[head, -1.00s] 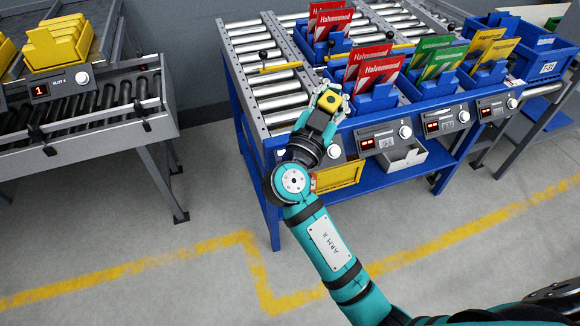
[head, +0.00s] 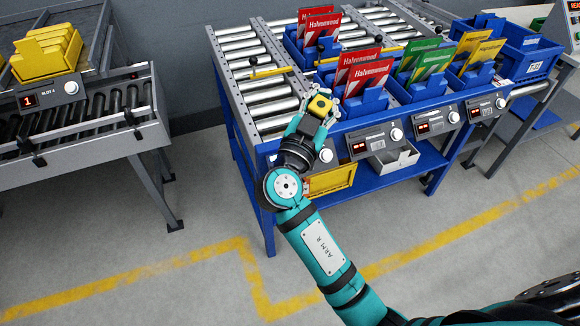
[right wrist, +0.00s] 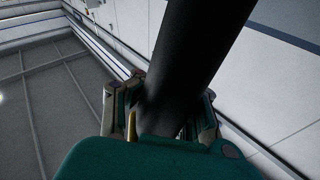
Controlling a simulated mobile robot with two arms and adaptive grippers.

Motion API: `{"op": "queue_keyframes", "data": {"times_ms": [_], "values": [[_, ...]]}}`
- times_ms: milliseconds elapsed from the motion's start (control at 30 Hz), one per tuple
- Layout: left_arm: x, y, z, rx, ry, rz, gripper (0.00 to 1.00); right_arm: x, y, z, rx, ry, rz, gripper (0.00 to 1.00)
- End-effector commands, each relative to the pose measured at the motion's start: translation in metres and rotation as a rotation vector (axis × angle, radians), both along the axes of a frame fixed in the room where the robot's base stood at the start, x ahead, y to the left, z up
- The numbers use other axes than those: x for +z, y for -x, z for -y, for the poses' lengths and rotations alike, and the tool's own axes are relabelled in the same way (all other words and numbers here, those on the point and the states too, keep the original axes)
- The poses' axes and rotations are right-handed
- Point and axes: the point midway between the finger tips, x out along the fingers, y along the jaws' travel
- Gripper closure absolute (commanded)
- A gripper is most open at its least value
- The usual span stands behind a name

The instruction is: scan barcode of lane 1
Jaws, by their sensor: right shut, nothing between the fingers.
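My right gripper (head: 312,118) is over the front left part of the blue lane rack (head: 268,215). Its fingers are shut, with a yellow-and-black device (head: 320,105) at their tips. In the right wrist view a thick dark cylinder (right wrist: 195,65) rises past the fingers. I cannot tell how the device sits against them. Lane panels with red displays, such as this one (head: 375,141), line the rack's front edge. The leftmost panel (head: 327,155) is partly hidden by my arm. No barcode is readable. My left gripper is not in view.
Blue bins hold red (head: 365,75), green (head: 432,60) and yellow (head: 482,52) packets. A separate roller conveyor (head: 80,120) with yellow bins stands left. Floor between is clear.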

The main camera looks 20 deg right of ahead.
Motion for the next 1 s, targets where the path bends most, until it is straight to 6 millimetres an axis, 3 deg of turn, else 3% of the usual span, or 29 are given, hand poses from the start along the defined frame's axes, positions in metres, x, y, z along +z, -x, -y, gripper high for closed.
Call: {"op": "queue_keyframes", "data": {"times_ms": [1000], "values": [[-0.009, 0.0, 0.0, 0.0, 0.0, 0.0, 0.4, 0.001, -0.001, 0.012, 0.0, 0.0, 0.001, 1.0]]}}
